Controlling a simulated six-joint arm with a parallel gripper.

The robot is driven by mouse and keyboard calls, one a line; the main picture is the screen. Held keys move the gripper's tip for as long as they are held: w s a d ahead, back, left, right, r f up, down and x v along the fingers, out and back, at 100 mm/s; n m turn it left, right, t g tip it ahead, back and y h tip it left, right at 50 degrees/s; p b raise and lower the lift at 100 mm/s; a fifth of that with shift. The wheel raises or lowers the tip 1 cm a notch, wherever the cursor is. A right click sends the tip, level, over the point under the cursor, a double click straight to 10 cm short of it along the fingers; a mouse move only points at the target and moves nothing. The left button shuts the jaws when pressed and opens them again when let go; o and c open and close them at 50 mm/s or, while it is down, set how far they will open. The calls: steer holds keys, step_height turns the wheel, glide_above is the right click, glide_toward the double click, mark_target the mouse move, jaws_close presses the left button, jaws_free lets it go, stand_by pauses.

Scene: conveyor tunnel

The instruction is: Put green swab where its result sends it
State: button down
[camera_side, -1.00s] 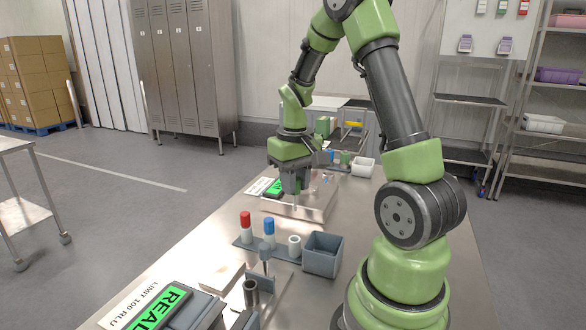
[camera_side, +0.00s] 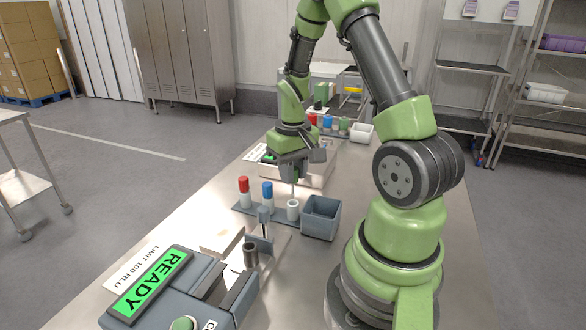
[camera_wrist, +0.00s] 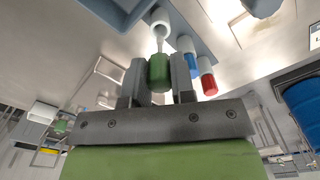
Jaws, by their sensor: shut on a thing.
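My gripper (camera_side: 293,177) is shut on the green swab (camera_wrist: 159,73), holding its green cap between the two fingers. In the side view the swab's thin pale stem (camera_side: 293,191) points straight down at the open white tube (camera_side: 292,210). The stem's end meets the mouth of that tube, which also shows in the wrist view (camera_wrist: 161,17); I cannot tell how deep it is inside. The tube stands in a grey rack with a red-capped tube (camera_side: 243,190) and a blue-capped tube (camera_side: 267,194). A reader's green screen (camera_side: 151,286) says READY.
A grey open bin (camera_side: 321,217) stands right of the rack. A dark cylinder (camera_side: 250,254) and a small upright stand (camera_side: 263,222) are in front. A card (camera_side: 139,271) reads LIMIT 100 RLU. Behind my gripper are more coloured tubes (camera_side: 326,121) and a white bin (camera_side: 361,132).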

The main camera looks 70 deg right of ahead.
mark_target(293, 193)
steer(key=shift+f, duration=0.25)
steer(key=shift+f, duration=2.6)
steer(key=c, duration=0.9)
jaws_free()
steer(key=shift+r, duration=0.15)
step_height(293, 193, up, 10)
steer(key=shift+f, duration=0.15)
